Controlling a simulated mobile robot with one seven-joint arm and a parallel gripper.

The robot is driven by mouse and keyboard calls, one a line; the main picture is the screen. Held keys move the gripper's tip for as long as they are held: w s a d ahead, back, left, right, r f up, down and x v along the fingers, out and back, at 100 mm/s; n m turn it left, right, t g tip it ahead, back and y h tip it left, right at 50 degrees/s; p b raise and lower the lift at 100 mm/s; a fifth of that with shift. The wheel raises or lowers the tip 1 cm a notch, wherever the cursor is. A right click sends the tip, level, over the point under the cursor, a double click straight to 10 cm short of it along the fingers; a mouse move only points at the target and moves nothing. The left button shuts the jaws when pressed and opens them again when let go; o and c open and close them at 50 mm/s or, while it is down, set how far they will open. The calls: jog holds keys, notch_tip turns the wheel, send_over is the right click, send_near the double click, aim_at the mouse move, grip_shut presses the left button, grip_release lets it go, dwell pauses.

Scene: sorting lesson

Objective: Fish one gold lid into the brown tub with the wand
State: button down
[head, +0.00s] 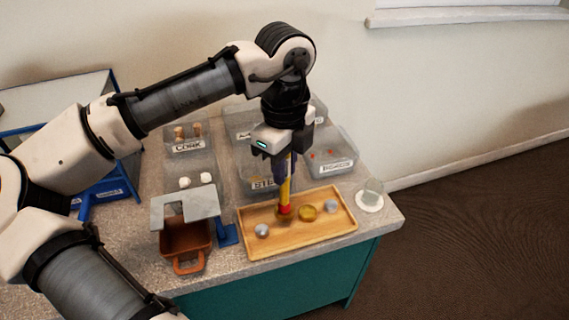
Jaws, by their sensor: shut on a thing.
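My gripper (286,150) is shut on the wand (285,190), which hangs down over the wooden tray. The wand is yellow with a red tip, and its top is hidden by the gripper. A gold lid (307,212) lies in the tray, just right of the wand tip. Something gold shows at the tip, perhaps a second lid; I cannot tell whether it touches the wand. The brown tub (183,263) stands left of the tray, with its handle toward the front. A grey plate covers part of its opening.
The wooden tray (340,228) also holds silver lids (262,230) (328,205). The grey plate (205,205) on its blue stand (227,236) rises between tub and tray. Clear labelled bins (190,160) stand behind. A glass on a white disc (370,197) is at right.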

jog(key=shift+r+p, duration=4.45)
jog(key=shift+r, duration=0.15)
jog(key=shift+f, duration=0.1)
